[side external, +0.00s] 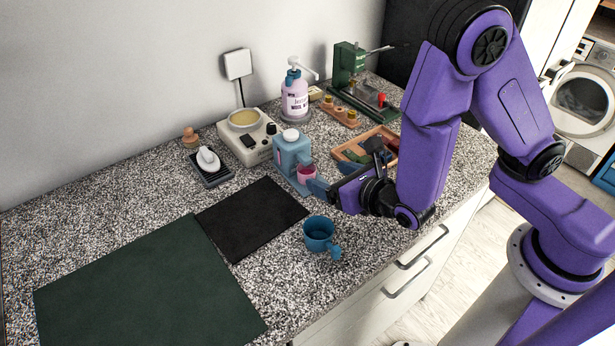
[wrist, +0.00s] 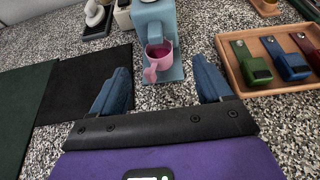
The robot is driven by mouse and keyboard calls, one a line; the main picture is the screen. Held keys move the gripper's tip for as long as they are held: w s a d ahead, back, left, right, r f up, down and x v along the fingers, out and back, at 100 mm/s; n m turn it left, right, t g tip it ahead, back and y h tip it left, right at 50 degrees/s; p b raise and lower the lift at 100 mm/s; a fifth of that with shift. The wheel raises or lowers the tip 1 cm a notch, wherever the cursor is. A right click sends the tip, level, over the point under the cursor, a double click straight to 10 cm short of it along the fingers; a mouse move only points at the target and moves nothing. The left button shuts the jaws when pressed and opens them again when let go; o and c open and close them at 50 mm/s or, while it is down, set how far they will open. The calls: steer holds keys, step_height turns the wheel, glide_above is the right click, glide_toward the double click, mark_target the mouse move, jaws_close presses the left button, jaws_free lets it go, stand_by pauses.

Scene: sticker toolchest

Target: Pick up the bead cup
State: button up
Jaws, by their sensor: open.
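A small pink cup (side external: 306,174) with a handle stands at the foot of a light-blue dispenser (side external: 291,150). In the wrist view the pink cup (wrist: 159,56) holds something magenta, and its handle points toward me and slightly left. A blue mug (side external: 319,233) stands apart on the counter, nearer the front edge. Which of the two is the bead cup is not marked. My gripper (wrist: 160,72) is open and empty. Its blue fingers are spread to either side of the pink cup's line, with the cup a little beyond the fingertips.
A wooden tray (wrist: 236,79) with several coloured tools lies right of the dispenser. A black mat (side external: 252,218) and a green mat (side external: 140,290) lie left. A pump bottle (side external: 295,100), a cream device (side external: 247,143) and a green press (side external: 350,72) stand behind.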

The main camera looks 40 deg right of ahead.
mark_target(301, 164)
steer(key=x, duration=0.3)
steer(key=shift+w+f, duration=0.1)
steer(key=shift+x, duration=2.7)
steer(key=shift+a+f, duration=0.2)
steer(key=c, duration=1.3)
steer(key=shift+o, duration=0.2)
steer(key=shift+r, duration=0.15)
steer(key=shift+r, duration=0.45)
steer(key=s, duration=1.8)
steer(key=shift+s+d+r, duration=0.1)
steer(key=shift+s+r, duration=0.05)
steer(key=shift+r, duration=0.1)
